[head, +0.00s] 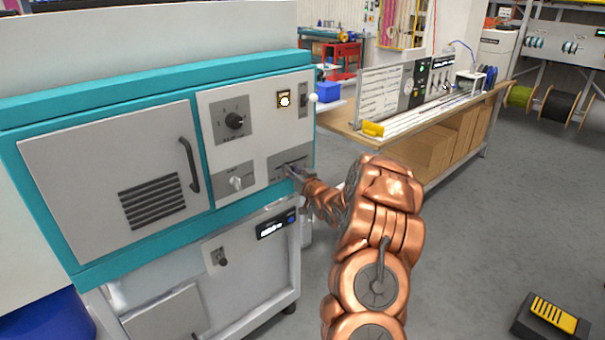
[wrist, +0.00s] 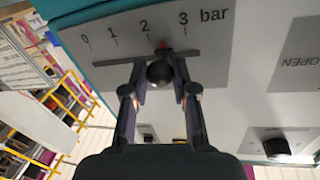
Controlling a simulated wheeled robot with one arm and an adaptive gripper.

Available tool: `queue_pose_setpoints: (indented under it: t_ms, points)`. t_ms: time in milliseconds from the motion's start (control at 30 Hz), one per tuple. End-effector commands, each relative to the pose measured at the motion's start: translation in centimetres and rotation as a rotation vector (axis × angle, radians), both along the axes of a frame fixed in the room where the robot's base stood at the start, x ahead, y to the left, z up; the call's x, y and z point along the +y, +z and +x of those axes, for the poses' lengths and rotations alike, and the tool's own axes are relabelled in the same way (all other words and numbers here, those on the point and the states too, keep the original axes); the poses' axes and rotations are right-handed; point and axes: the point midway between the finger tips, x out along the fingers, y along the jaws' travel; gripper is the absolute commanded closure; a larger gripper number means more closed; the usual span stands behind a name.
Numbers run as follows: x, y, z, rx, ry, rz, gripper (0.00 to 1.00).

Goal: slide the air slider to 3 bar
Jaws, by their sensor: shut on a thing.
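The air slider's grey scale plate (wrist: 105,71) fills the upper middle of the wrist view, marked 0, 1, 2, 3 and bar from left to right. Its dark knob (wrist: 159,73) sits on a straight slot, with a small red pointer (wrist: 163,46) between the 2 and 3 marks, seemingly nearer 2. My gripper (wrist: 160,80) is shut on the knob, one finger on each side. In the head view, my gripper (head: 292,172) is at the lower right plate of the teal and grey machine front (head: 155,110); the knob is hidden there.
A rotary dial (head: 235,121) and a white-handled switch (head: 236,183) are left of the slider. A lever with a white ball (head: 312,98) sticks out above it. A workbench (head: 345,128) stands behind on the right. The grey floor (head: 480,225) right of my arm is mostly clear.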

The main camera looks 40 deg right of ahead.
Motion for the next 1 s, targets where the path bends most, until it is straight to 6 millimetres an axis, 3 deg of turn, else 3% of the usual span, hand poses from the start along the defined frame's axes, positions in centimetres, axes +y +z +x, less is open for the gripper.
queue_pose_setpoints:
  t_ms: [100,233,633,667,900,1000]
  points:
    - [1.8,0.1,0.0,-0.007,0.007,-0.003,1.0]
    - [2.7,0.2,-0.1,-0.007,0.005,-0.004,1.0]
    - [3.2,0.2,-0.1,-0.003,0.006,-0.004,1.0]
    - [3.2,0.2,-0.1,-0.003,0.006,-0.004,0.72]
    - [3.1,0.1,-0.2,-0.001,0.005,-0.003,0.47]
    - [2.9,0.1,-0.2,-0.001,0.002,-0.002,0.47]
